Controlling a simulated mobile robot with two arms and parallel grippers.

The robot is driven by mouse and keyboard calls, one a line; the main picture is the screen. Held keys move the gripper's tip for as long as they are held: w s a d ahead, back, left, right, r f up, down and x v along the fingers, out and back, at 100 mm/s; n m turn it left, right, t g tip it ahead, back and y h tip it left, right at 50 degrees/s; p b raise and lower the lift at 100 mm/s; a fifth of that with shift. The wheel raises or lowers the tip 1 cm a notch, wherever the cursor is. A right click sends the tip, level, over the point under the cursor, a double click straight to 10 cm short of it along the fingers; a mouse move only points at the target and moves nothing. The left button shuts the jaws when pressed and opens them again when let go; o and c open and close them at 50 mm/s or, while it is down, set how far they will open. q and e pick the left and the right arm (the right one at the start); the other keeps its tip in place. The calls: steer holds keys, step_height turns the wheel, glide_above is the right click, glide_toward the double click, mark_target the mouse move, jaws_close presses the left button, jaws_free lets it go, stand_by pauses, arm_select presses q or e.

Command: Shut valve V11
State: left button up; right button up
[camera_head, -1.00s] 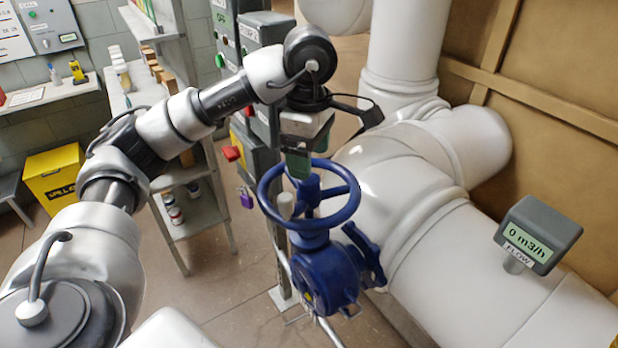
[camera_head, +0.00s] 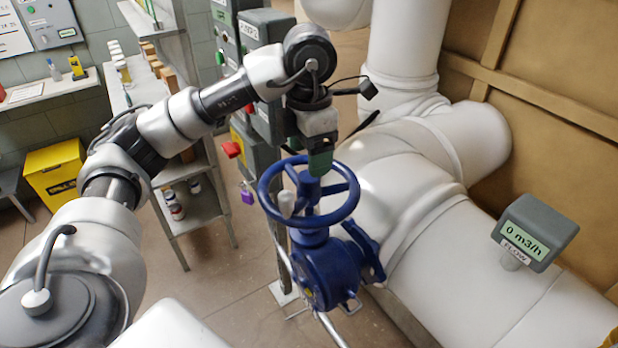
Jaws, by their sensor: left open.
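A blue valve with a round handwheel (camera_head: 348,208) stands in the middle of the head view, in front of white pipes. A pale knob (camera_head: 286,203) shows at the wheel's left side. No V11 label can be read on it. My left gripper (camera_head: 320,165) comes from above and points down at the far part of the wheel, over the hub and far rim. Its green fingers are open. Whether they touch the wheel or have the rim between them cannot be told. My right gripper is not in view.
A flow meter (camera_head: 536,231) on the pipe at right reads 0 m3/h. Grey control boxes (camera_head: 266,30) with a red switch and a purple padlock (camera_head: 247,197) stand behind my arm. A shelf (camera_head: 205,218) and yellow bin (camera_head: 54,176) are at left.

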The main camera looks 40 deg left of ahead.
mark_target(309, 182)
arm_select(q)
step_height(309, 182, down, 7)
steer(key=b, duration=0.5)
steer(key=shift+r, duration=0.2)
steer(key=shift+s+d, duration=0.1)
steer(key=shift+c, duration=0.4)
